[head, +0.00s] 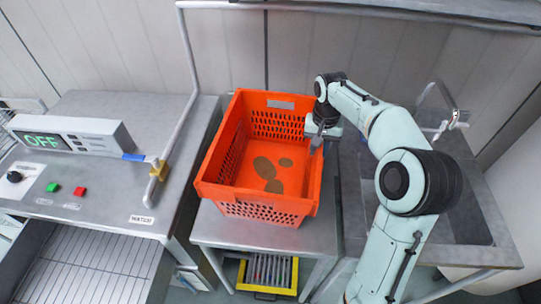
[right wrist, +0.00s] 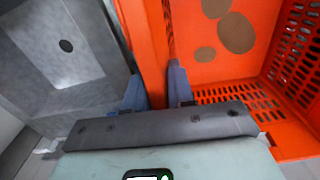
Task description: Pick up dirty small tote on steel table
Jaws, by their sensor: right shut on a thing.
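The orange small tote (head: 232,190) stands on the steel table (head: 240,236) in the head view. Brown dirt patches (head: 265,168) mark its floor. My right gripper (head: 318,143) is at the tote's right wall. In the right wrist view, its two blue-grey fingers (right wrist: 160,92) are on either side of the tote's orange wall (right wrist: 148,45), shut on it. The dirt patches (right wrist: 236,33) show inside the tote there too. My left gripper is not in view.
A steel sink (head: 455,215) with a faucet (head: 445,125) stands to the right of the table. A steel machine with an OFF display (head: 42,141) and red and green buttons is at left. A grey pipe frame (head: 190,60) rises behind.

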